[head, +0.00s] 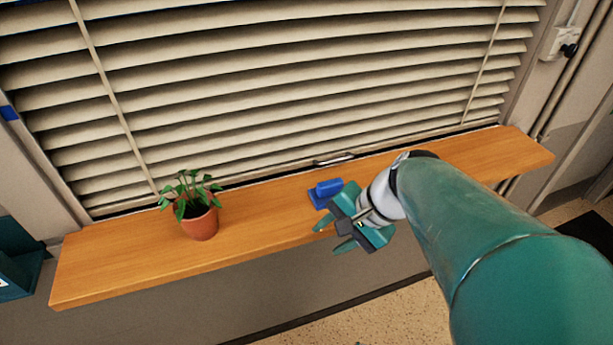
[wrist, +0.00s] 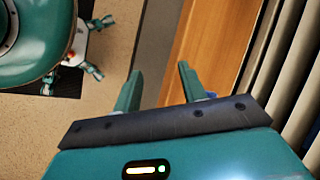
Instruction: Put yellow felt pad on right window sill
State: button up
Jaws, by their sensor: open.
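No yellow felt pad shows in either view. A wooden window sill (head: 270,205) runs below a blinded window in the head view; whether it is the right one I cannot tell. It also shows in the wrist view (wrist: 215,45). My gripper (head: 331,235) is at the sill's front edge, near its middle. In the wrist view my gripper (wrist: 160,80) has its two fingers apart with nothing between them. The fingertips point toward the strip beside the sill's front edge.
A potted plant (head: 200,222) stands on the sill's left part. A blue object (head: 328,187) lies on the sill just behind my gripper. Slatted blinds (head: 290,90) rise behind the sill. The sill is clear between plant and blue object, and at its right end.

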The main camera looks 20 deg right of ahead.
notch_tip(320, 180, up, 6)
jog(key=s+a+n+t+h, duration=0.1)
jog(key=n+h, duration=0.4)
jog(key=n, duration=0.5)
jog(key=shift+s+a+n+t, duration=0.4)
jog(key=shift+s+t, duration=0.1)
jog(key=shift+s, duration=0.25)
jog(key=shift+c, duration=0.5)
jog(key=shift+a, duration=0.1)
